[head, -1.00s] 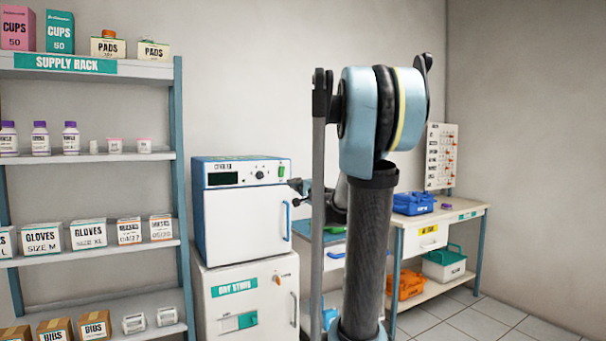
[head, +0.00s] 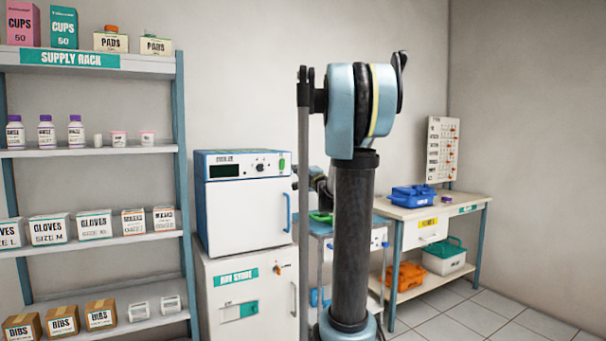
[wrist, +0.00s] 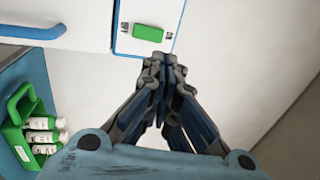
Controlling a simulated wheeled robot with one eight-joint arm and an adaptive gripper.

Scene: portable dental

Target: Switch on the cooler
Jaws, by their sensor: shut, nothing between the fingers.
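The cooler (head: 243,215) is a white box with a blue frame, standing on a white cabinet in the head view. Its top panel has a dark display (head: 224,170), a black knob (head: 260,167) and a green switch (head: 282,163) at the right end. In the wrist view the green switch (wrist: 149,32) lies just beyond my gripper (wrist: 165,62). My gripper is shut and empty, its tips overlapping the panel's lower edge in that picture. I cannot tell whether they touch it. In the head view my gripper is small and partly hidden by my arm, right of the cooler.
The cooler's blue handle (head: 288,212) is below the switch. A cabinet (head: 246,290) stands underneath. A trolley (head: 322,228) with a green carrier (wrist: 22,118) and bottles (wrist: 42,137) is close to the right. The supply rack (head: 90,155) is left, a workbench (head: 455,207) right.

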